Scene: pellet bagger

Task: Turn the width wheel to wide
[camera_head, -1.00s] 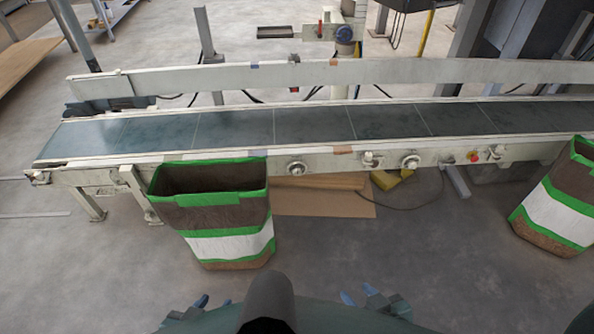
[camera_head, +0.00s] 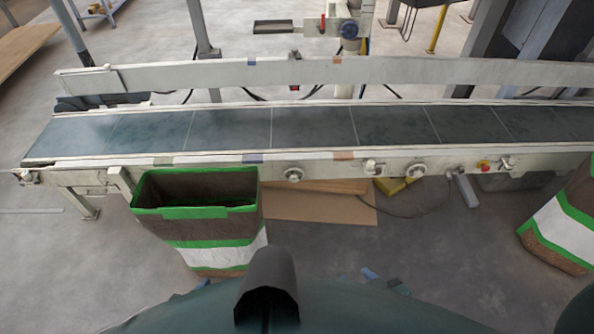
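Blue and orange marks show on the front rail and on the long back guide (camera_head: 190,77).
A green-trimmed bag (camera_head: 205,228) stands open against the rail at left, and another bag (camera_head: 562,228) stands at far right.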

